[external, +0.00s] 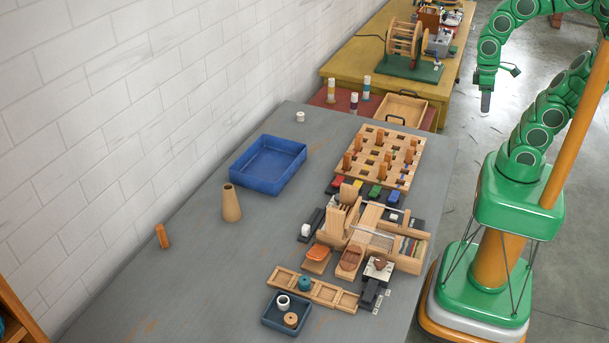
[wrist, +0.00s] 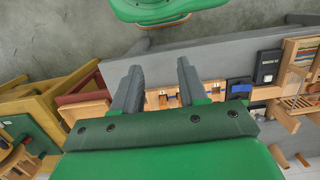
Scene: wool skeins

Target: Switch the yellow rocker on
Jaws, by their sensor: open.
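The yellow rocker (external: 357,185) sits in a row of coloured rockers on the grey table, between the red rocker (external: 338,181) and the green rocker (external: 375,191). It is small in the external view, and I cannot tell which way it is tipped. My gripper (external: 487,98) hangs in the air beyond the table's right edge, well away from the rocker. In the wrist view my gripper (wrist: 158,66) shows two dark fingers spread apart with nothing between them. The yellow rocker is not clearly visible there; the gripper body hides part of the row.
A blue rocker (external: 393,195) ends the row. A wooden rack with upright pegs (external: 408,145) stands behind the row, and a wooden loom (external: 372,226) in front. A blue tray (external: 268,164) lies to the left. A yellow bench (external: 358,58) stands at the back. The table's left part is mostly clear.

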